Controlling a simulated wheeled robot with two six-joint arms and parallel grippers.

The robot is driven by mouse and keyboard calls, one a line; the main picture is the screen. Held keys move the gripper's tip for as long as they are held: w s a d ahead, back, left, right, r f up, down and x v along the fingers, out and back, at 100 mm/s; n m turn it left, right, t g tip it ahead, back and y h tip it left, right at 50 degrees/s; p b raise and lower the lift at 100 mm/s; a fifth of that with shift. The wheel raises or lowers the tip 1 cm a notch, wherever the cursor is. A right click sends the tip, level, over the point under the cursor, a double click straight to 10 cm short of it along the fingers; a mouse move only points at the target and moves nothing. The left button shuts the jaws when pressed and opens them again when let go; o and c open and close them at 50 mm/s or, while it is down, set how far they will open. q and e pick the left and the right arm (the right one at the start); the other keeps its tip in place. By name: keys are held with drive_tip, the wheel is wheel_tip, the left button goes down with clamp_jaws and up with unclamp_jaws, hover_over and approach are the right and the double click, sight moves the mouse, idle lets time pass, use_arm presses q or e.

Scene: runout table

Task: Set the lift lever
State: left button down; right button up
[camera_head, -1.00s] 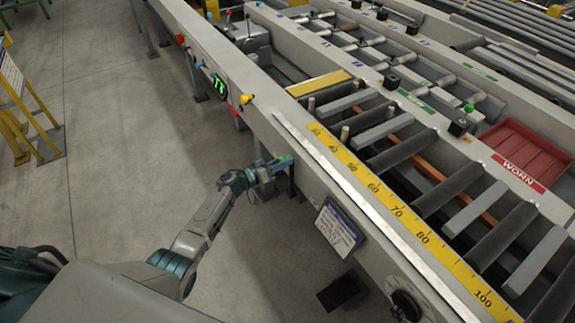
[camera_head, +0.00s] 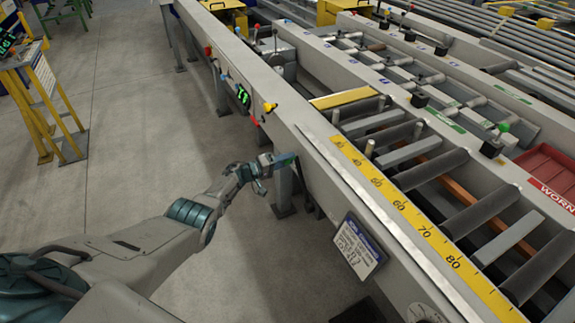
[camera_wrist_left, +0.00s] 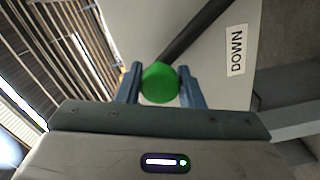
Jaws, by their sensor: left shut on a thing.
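The lift lever ends in a green ball knob (camera_wrist_left: 160,84) on a dark rod (camera_wrist_left: 195,38) that slants up and right in the left wrist view. A pale plate (camera_wrist_left: 150,30) lies behind it, with a DOWN label (camera_wrist_left: 237,50) to the right of the knob. My left gripper (camera_head: 286,161) is at the near side of the long runout table (camera_head: 322,160), below its top edge. In the left wrist view its two blue fingers (camera_wrist_left: 160,74) are shut on either side of the knob. The lever is hard to make out in the head view. My right gripper is not in view.
A yellow scale (camera_head: 412,215) runs along the table top beside grey rollers. A red WORN tray (camera_head: 549,168) is at the right. A white notice (camera_head: 357,247) hangs on the near side. A yellow stand (camera_head: 45,90) is at far left. The floor (camera_head: 150,120) between is clear.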

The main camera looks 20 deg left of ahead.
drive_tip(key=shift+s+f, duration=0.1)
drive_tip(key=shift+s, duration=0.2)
use_arm(q)
drive_tip(key=c, duration=1.2)
unclamp_jaws()
drive_tip(key=shift+o, duration=1.2)
drive_tip(key=shift+a+f, duration=0.1)
drive_tip(key=shift+w, duration=0.1)
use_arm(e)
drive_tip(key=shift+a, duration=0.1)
use_arm(q)
drive_tip(key=shift+s+a, duration=0.15)
drive_tip(key=shift+s, duration=0.05)
drive_tip(key=p+v, duration=0.2)
drive_tip(key=v, duration=0.8)
drive_tip(key=shift+p, duration=0.35)
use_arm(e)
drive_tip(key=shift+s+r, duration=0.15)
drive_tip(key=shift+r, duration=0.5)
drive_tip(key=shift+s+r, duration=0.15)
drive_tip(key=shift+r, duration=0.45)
use_arm(q)
drive_tip(key=shift+s+a+f, duration=0.1)
drive_tip(key=shift+s+f, duration=0.05)
